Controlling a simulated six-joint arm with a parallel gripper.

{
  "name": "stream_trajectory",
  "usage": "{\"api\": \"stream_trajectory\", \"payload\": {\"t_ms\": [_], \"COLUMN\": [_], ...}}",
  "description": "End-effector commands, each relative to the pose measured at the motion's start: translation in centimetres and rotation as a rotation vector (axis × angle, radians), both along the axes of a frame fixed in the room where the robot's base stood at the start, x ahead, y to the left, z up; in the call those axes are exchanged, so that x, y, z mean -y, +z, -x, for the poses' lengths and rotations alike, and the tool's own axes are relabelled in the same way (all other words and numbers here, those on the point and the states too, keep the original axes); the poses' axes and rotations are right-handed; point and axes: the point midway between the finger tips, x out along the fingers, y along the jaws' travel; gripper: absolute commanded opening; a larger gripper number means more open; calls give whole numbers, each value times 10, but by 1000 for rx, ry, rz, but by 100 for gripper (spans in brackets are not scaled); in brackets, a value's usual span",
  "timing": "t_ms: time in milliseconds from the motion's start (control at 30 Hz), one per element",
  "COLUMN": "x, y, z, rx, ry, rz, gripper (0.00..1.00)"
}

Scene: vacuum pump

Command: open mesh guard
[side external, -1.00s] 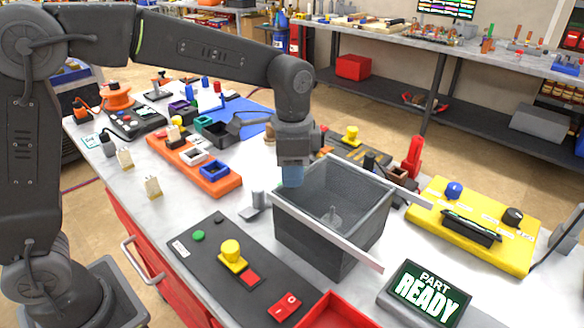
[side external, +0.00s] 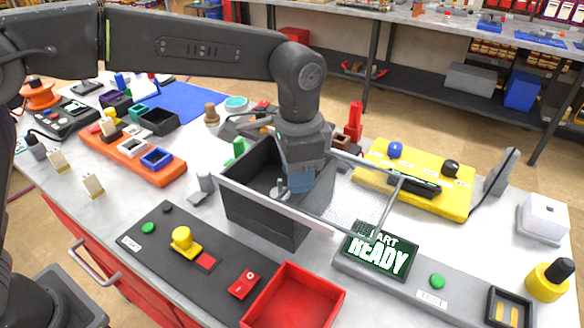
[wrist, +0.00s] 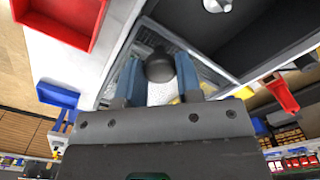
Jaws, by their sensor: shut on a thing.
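The mesh guard (side external: 352,205) is a see-through mesh panel in a light metal frame. In the side view it sticks out past the right side of an open dark grey box (side external: 262,215). My gripper (side external: 300,183) is above the right part of the box. In the wrist view my blue fingers (wrist: 159,75) are shut on a dark round knob (wrist: 159,66) at the guard. In the side view the knob is hidden by the gripper.
A small round metal fitting (side external: 279,189) is inside the box. A lit READY display (side external: 381,257) stands at the front right, a yellow panel (side external: 420,180) behind the guard. A red tray (side external: 292,297) lies in front. A red upright part (side external: 354,122) stands behind the box.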

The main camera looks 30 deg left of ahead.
Motion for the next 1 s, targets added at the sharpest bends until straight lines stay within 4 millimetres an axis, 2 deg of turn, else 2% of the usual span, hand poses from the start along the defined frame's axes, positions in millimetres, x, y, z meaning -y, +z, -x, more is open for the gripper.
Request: {"api": "stream_trajectory", "payload": {"t_ms": [33, 267, 600, 767, 1000], "x": [0, 0, 0, 0, 0], "y": [1, 1, 6, 29, 85], "z": [-1, 0, 0, -1, -1], "rx": [4, 2, 2, 5, 6], "ry": [1, 0, 0, 0, 0], "rz": [3, 2, 2, 4, 4], "gripper": [36, 58, 59, 59, 59]}}
